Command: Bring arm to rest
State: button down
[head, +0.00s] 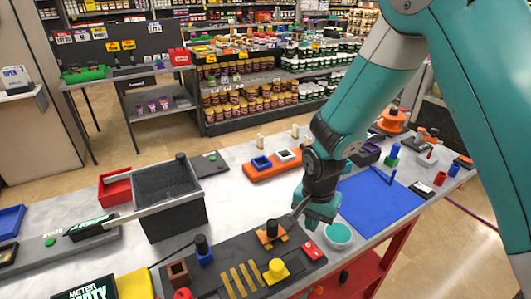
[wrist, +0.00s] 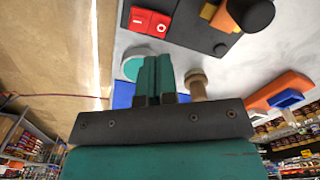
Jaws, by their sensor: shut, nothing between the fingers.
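My arm reaches in from the upper right of the head view. My teal gripper (head: 320,212) hangs over the table between the dark pump board (head: 232,285) and the blue mat (head: 378,205). In the wrist view the two teal fingers of my gripper (wrist: 154,75) are pressed together with nothing between them. The board carries a red switch (head: 311,250), also in the wrist view (wrist: 150,22), an orange part with a black knob (head: 271,233) and a yellow block (head: 277,270). A round teal dish (head: 338,235) lies beside the gripper.
A black bin (head: 172,212) stands left of the board, with a red tray (head: 114,188) behind it. An orange tray (head: 272,168) lies farther back. A wooden peg (wrist: 197,84) shows near the fingers. Several small parts crowd the table's right end. Store shelves stand behind.

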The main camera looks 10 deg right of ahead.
jog(key=s+a+r+n+y+b, duration=0.1)
jog(key=s+a+r+n+y, duration=0.1)
jog(key=s+r+n, duration=0.5)
jog(key=s+a+r+n+y+b, duration=0.2)
jog(key=s+r+n, duration=0.6)
jog(key=s+r, duration=0.3)
jog(key=shift+s+a+r+n, duration=0.3)
jog(key=shift+a+r, duration=0.05)
jog(key=shift+r, duration=0.35)
